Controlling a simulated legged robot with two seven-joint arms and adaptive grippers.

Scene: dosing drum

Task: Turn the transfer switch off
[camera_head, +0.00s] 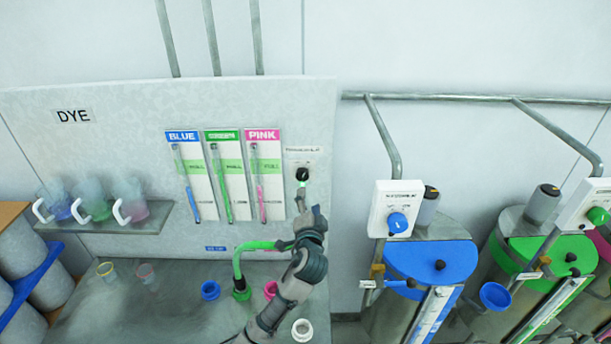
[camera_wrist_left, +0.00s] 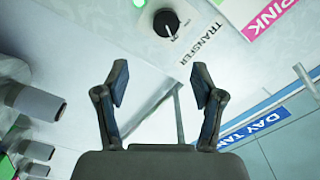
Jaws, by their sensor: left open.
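The transfer switch is a black round knob (camera_head: 303,174) on a pale plate on the dye panel, right of the pink gauge. In the left wrist view the knob (camera_wrist_left: 168,24) has a white pointer line and stands near the top, with the word TRANSFER beside it. My left gripper (camera_head: 304,196) is just below the knob in the head view. In the left wrist view its two fingers (camera_wrist_left: 161,80) are spread, with nothing between them, and the knob lies beyond their tips, apart from them. My right gripper is in neither view.
Blue, green and pink gauges (camera_head: 222,177) hang left of the switch. A green hose (camera_head: 239,262) rises beside my left arm. A shelf (camera_head: 110,222) with jugs is at left. Blue and green drums (camera_head: 430,262) with control boxes stand at right. Small cups sit on the counter.

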